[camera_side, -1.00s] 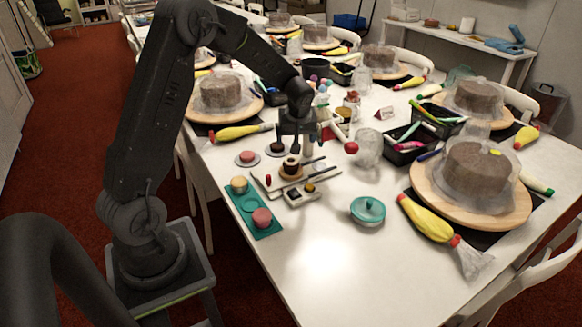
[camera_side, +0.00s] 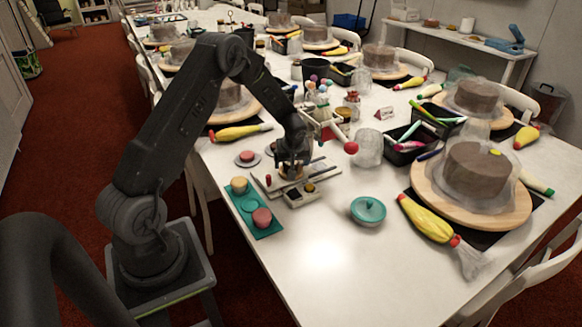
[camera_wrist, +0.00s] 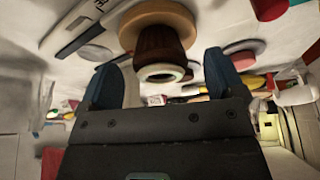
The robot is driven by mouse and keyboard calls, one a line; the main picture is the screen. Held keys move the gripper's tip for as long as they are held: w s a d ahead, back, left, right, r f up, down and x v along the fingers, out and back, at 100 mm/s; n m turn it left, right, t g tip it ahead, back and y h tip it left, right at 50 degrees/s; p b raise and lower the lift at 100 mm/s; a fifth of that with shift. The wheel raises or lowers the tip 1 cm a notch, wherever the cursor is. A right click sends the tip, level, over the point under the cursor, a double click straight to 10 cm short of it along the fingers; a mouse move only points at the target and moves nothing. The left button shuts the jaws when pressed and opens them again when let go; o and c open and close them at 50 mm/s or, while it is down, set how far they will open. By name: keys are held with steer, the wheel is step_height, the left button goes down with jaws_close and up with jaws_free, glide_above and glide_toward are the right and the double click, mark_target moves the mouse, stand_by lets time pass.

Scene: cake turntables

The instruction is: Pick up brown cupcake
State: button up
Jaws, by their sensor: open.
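The brown cupcake (camera_wrist: 158,44) has a dark brown body and a pale ring-like top. In the wrist view it stands on a round tan wooden disc (camera_wrist: 181,14). My gripper (camera_wrist: 163,76) is open, with one blue-grey finger on each side of the cupcake's top end and visible gaps between. In the side view my gripper (camera_side: 292,165) points down right over the cupcake's place and hides most of the cupcake. The fingers are not closed on it.
A teal tray (camera_side: 249,208) with a yellow and a pink cupcake lies at the front left. A pale board (camera_side: 326,174) with tools lies around the disc. The front table is clear.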

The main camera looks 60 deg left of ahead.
steer(key=shift+x, duration=0.85)
steer(key=shift+c, duration=0.2)
steer(key=c, duration=1)
steer(key=shift+r, duration=0.15)
